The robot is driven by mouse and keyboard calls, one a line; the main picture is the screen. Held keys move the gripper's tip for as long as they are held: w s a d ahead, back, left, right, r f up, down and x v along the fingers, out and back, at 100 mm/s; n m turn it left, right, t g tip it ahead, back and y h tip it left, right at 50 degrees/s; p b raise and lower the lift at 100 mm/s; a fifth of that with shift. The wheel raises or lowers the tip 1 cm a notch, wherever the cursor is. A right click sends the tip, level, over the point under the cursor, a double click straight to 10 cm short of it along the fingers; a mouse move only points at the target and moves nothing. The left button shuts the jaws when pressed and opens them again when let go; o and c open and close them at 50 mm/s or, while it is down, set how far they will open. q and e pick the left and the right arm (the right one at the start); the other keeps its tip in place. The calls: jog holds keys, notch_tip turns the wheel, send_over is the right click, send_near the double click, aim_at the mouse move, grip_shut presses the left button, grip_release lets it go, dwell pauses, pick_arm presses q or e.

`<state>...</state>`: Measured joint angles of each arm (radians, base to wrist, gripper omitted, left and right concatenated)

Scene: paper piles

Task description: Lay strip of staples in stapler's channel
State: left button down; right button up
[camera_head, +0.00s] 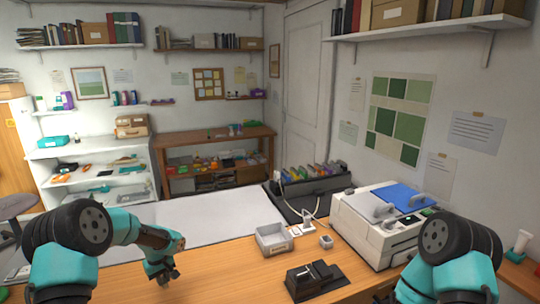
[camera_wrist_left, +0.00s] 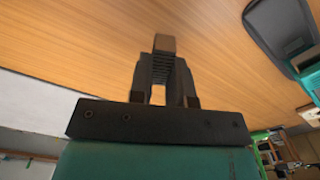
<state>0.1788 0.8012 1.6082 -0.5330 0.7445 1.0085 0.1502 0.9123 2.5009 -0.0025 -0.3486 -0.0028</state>
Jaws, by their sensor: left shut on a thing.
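My left gripper (camera_head: 163,277) hangs low over the bare wooden table, left of the black stapler (camera_head: 316,281). In the left wrist view its fingers (camera_wrist_left: 164,70) are shut on a small brownish block-like piece (camera_wrist_left: 164,43) at the tips; I cannot tell for sure that it is the strip of staples. The stapler sits at the front middle of the table, well apart from the left gripper; its channel is too small to make out. My right gripper (camera_head: 384,298) is at the bottom edge, right of the stapler, mostly cut off, its jaws unclear.
A grey open bin (camera_head: 273,241) and a small grey cup (camera_head: 326,242) stand behind the stapler. A white machine with a blue lid (camera_head: 405,197) stands at the right. A black rack (camera_head: 302,193) is behind. The wood between left gripper and stapler (camera_head: 235,275) is clear.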

pick_arm(q)
jog(key=s+d+m, duration=0.1)
jog(key=d+m, duration=0.2)
jog(key=d, duration=0.3)
jog(key=s+d+f+m, duration=0.1)
jog(key=d+m, duration=0.2)
jog(key=d, duration=0.4)
jog(key=s+d+m, duration=0.1)
jog(key=d+m, duration=0.2)
jog(key=d, duration=0.3)
jog(key=shift+s+d+f, duration=0.1)
jog(key=shift+d+f, duration=0.05)
jog(key=shift+d, duration=0.05)
